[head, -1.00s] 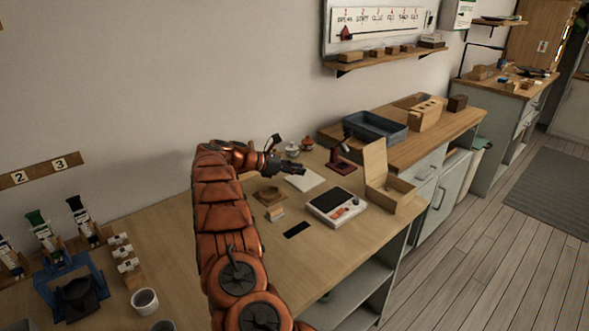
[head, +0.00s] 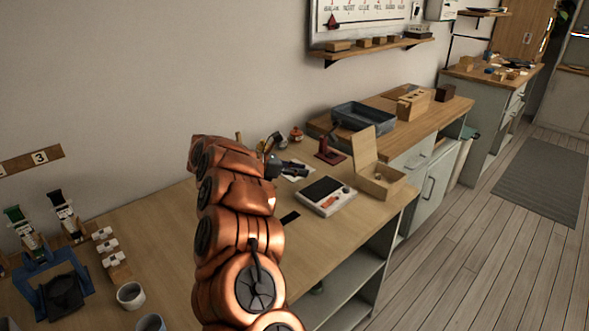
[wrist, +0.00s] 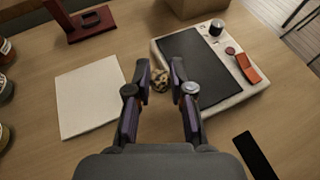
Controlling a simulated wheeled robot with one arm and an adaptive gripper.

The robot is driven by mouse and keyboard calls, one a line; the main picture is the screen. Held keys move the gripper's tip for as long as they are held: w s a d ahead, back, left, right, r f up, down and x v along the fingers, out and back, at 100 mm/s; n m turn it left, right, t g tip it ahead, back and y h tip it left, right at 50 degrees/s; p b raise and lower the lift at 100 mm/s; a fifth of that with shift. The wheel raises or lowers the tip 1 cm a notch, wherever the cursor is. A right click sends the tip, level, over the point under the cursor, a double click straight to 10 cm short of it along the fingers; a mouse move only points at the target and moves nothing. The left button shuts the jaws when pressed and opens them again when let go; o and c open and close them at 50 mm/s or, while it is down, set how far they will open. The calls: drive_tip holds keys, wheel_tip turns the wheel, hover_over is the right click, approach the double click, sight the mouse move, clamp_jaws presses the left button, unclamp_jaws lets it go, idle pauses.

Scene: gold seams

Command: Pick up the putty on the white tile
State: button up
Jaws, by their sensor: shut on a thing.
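My gripper (wrist: 161,74) is shut on a small speckled tan-and-dark lump, the putty (wrist: 160,81), held between its fingertips. The white tile (wrist: 88,97) lies on the bench to the left of the fingers in the wrist view, and its visible face is bare. In the head view my gripper (head: 298,169) is above the bench beside the scale, and my arm hides part of the tile. The putty cannot be made out there.
A white scale with a dark plate (wrist: 197,62) lies just right of my fingers. A dark strip (wrist: 257,155) lies near it. A dark red stand (head: 328,152) and an open wooden box (head: 378,184) are behind. Small jars (head: 296,135) stand by the wall.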

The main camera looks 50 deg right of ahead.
drive_tip(key=shift+s+a+r+b, duration=0.1)
drive_tip(key=shift+s+a+b, duration=0.2)
drive_tip(key=shift+s, duration=0.55)
drive_tip(key=shift+s+a+r+b, duration=0.1)
drive_tip(key=shift+s+a, duration=0.3)
drive_tip(key=shift+s, duration=0.45)
